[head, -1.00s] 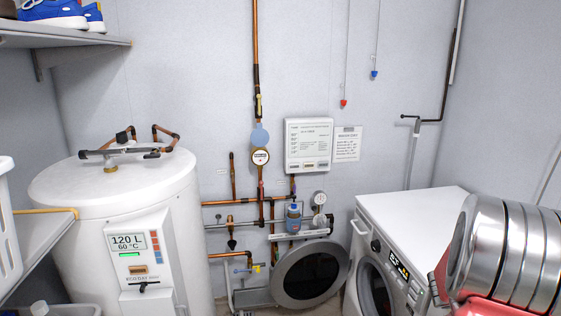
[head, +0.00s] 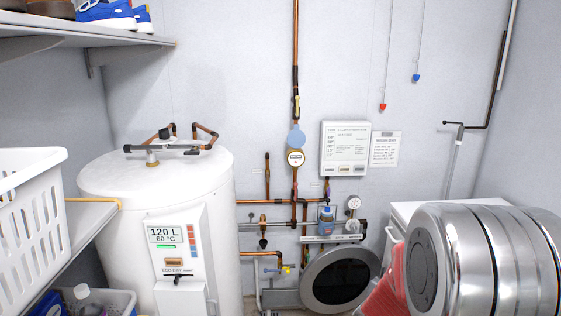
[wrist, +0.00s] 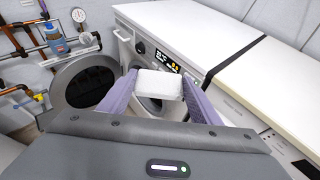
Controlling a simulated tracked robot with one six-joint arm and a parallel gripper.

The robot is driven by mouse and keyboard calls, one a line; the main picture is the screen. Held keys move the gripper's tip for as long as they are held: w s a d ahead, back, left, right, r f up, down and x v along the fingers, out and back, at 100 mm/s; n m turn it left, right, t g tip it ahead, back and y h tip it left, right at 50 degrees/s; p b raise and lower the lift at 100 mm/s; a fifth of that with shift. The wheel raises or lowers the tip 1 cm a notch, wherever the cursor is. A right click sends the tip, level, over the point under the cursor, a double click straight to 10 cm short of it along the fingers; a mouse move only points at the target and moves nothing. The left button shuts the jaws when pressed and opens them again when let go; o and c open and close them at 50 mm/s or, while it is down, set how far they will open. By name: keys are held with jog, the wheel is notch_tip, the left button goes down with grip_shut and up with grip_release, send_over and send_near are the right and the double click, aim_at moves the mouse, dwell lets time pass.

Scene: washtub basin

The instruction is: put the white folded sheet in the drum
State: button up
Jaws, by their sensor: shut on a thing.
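The white folded sheet (wrist: 159,84) is a small white block between the purple fingers of my gripper (wrist: 160,80), which is shut on it. The washing machine (wrist: 190,42) stands beyond, its round door (wrist: 87,84) swung open to the left. The drum opening (wrist: 150,103) is partly hidden behind the sheet and fingers; the sheet appears in front of it, but its distance is unclear. In the head view the open door (head: 340,279) shows, but my silver arm covers most of the machine (head: 398,214). My gripper and the sheet are not visible there.
A white water heater (head: 155,220) stands left of the copper pipes (head: 295,120). A blue bottle (head: 326,219) sits on a small ledge above the door. A white basket (head: 28,215) and shelf (head: 95,36) are at left. A dark strap (wrist: 232,58) crosses the machine tops.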

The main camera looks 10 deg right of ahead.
jog(key=w+a+n+t+y, duration=0.2)
jog(key=w+a+n+y, duration=0.1)
jog(key=a, duration=1.2)
jog(key=w+a+n+t+y, duration=0.2)
jog(key=a+n+y, duration=0.1)
jog(key=a, duration=1.3)
jog(key=shift+w+a+r+n+t+y, duration=0.2)
jog(key=shift+w+a+n+t+y, duration=0.15)
jog(key=shift+n, duration=0.25)
jog(key=shift+w, duration=0.1)
